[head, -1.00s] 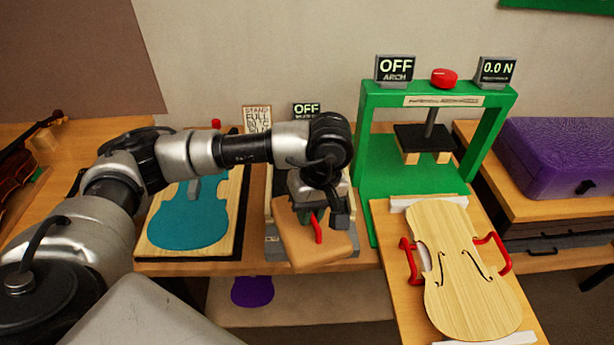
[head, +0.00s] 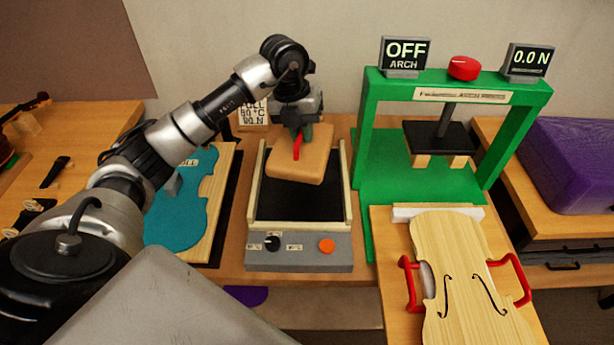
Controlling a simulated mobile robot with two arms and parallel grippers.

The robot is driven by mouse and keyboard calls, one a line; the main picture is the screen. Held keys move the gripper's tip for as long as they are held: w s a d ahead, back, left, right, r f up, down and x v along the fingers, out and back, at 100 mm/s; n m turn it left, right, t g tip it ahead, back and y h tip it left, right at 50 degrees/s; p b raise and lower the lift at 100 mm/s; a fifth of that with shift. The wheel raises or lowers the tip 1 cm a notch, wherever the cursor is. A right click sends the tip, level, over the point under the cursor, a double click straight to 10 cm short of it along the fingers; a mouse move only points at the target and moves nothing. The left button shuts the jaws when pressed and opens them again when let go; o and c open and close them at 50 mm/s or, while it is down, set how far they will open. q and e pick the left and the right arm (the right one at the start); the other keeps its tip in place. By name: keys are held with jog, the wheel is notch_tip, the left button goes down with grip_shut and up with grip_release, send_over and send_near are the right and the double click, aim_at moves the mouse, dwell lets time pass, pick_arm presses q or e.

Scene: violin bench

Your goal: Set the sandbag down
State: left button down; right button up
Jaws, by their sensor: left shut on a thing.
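The sandbag (head: 304,160) is a tan, padded block with a red strap handle (head: 297,147) on top. My left gripper (head: 298,134) is shut on it at the handle and holds it tilted over the back part of a grey device with a black bed (head: 300,207). The bag appears raised above the bed; its far underside is hidden, so I cannot tell whether any part touches. My right gripper does not show.
The device has a knob and an orange button (head: 326,246) in front. A green press (head: 455,90) reading OFF stands right. A pale violin plate (head: 461,280) with red handles lies before it. A teal template (head: 182,215) lies left. A purple case (head: 575,165) is far right.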

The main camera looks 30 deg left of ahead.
pick_arm(q)
jog(key=shift+w+a+n, duration=0.5)
jog(key=shift+a+n, duration=0.05)
jog(key=shift+n, duration=0.45)
jog(key=shift+f, duration=0.4)
notch_tip(320, 180, down, 8)
jog(key=shift+f+p, duration=0.25)
jog(key=shift+p, duration=0.4)
jog(key=shift+f, duration=0.3)
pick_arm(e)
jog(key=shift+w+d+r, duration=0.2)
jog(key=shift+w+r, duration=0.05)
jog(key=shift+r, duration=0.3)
pick_arm(q)
jog(key=shift+f, duration=0.1)
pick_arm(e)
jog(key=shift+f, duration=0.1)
pick_arm(q)
jog(key=c, duration=1.2)
grip_release()
jog(key=shift+s, duration=0.1)
jog(key=shift+o, duration=0.2)
